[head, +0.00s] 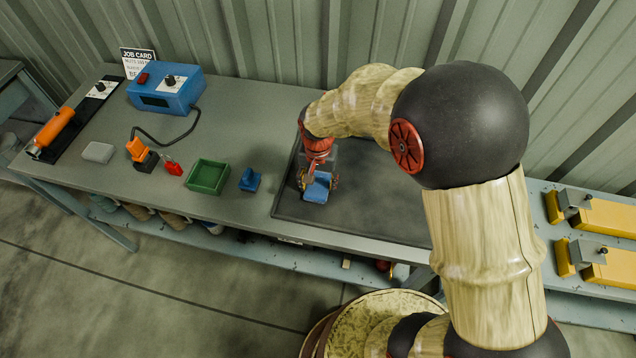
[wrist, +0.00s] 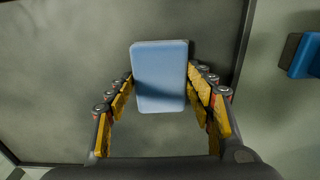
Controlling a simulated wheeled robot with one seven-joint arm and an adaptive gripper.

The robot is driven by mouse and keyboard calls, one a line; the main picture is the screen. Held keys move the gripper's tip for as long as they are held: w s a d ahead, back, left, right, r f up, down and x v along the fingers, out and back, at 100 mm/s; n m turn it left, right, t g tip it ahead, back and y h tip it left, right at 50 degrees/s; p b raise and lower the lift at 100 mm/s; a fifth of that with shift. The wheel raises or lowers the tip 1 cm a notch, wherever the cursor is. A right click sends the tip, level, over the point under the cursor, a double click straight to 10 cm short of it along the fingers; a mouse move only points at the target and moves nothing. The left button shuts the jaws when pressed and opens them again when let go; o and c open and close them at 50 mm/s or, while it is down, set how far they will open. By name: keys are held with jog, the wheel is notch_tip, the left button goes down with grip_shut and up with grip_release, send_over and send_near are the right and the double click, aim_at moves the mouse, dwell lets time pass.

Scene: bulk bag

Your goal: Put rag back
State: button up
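The rag appears to be the blue folded pad (head: 317,187), a flat rounded rectangle at the dark mat's left part. In the wrist view the blue rag (wrist: 160,75) fills the space between the yellow-padded fingers. My gripper (head: 318,182) points down over it; in the wrist view my gripper (wrist: 160,78) has a finger against each side edge, with no clear gap. It looks shut on the rag. I cannot tell whether the rag touches the mat (head: 375,215) or is just above it.
Left of the mat are a small blue holder (head: 250,180), a green tray (head: 208,177), a red padlock-like piece (head: 173,168), an orange-and-black part (head: 142,154) and a pale grey block (head: 98,152). A blue box (head: 167,92) stands behind. The mat's right part looks clear.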

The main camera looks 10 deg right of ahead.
jog(key=o, duration=0.4)
jog(key=shift+c, duration=0.2)
jog(key=shift+r, duration=0.15)
notch_tip(320, 180, up, 11)
jog(key=p, duration=0.3)
notch_tip(320, 180, up, 12)
jog(key=n+t, duration=0.2)
send_over(318, 187)
jog(key=s+d, duration=0.5)
jog(key=s, duration=0.1)
jog(key=s+d+r+n+t, duration=0.1)
jog(key=s+d+r, duration=0.1)
jog(key=s, duration=0.5)
jog(key=s+d+r+n+t, duration=0.1)
jog(key=s+d+r+t, duration=0.1)
jog(key=s, duration=0.4)
notch_tip(318, 187, up, 3)
jog(key=shift+s+d+f, duration=0.2)
jog(key=shift+s+d, duration=0.15)
jog(key=shift+d, duration=0.3)
